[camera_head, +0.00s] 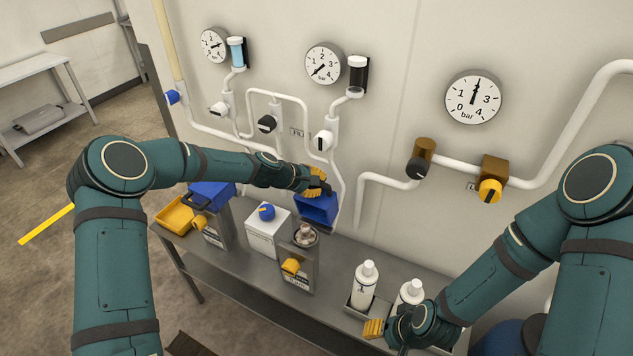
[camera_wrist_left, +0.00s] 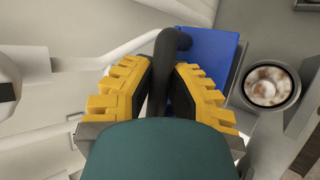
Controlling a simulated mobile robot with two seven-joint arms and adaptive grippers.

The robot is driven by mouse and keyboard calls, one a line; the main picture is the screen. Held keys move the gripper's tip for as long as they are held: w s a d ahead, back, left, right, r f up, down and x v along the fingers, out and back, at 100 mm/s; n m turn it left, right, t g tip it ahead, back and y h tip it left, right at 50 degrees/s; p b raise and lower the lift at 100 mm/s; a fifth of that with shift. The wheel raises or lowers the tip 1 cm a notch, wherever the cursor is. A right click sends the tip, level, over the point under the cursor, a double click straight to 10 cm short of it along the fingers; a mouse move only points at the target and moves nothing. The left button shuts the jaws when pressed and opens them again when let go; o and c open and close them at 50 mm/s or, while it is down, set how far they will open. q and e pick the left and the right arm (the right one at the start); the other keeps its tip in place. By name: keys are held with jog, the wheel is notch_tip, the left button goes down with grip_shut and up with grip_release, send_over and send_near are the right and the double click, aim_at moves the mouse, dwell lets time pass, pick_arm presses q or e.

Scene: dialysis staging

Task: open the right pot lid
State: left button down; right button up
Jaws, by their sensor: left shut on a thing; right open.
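The right pot (camera_head: 300,262) is a metal box with a yellow knob on its front. Its blue lid (camera_head: 319,208) is tilted up at the back, and the round opening with pale, brownish contents is uncovered. My left gripper (camera_head: 318,184) is at the raised lid. In the left wrist view the yellow fingers (camera_wrist_left: 160,92) are closed around the lid's dark handle (camera_wrist_left: 166,65). The lid (camera_wrist_left: 215,62) and round opening (camera_wrist_left: 268,87) show beside them. My right gripper (camera_head: 376,328) is low by the white bottles, open; its fingers are partly hidden.
The left pot (camera_head: 214,232) with a blue lid (camera_head: 212,194) and a yellow tray (camera_head: 173,215) stand on the left of the metal bench (camera_head: 255,287). A white box (camera_head: 264,238) with a blue knob stands between the pots. Two white bottles (camera_head: 363,286) stand right. Pipes and gauges line the wall.

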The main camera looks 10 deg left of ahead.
pick_arm(q)
jog(key=shift+r, duration=0.2)
jog(key=c, duration=1.2)
grip_release()
jog(key=shift+o, duration=0.7)
jog(key=shift+f, duration=0.1)
jog(key=v, duration=1.2)
jog(key=shift+s, duration=0.1)
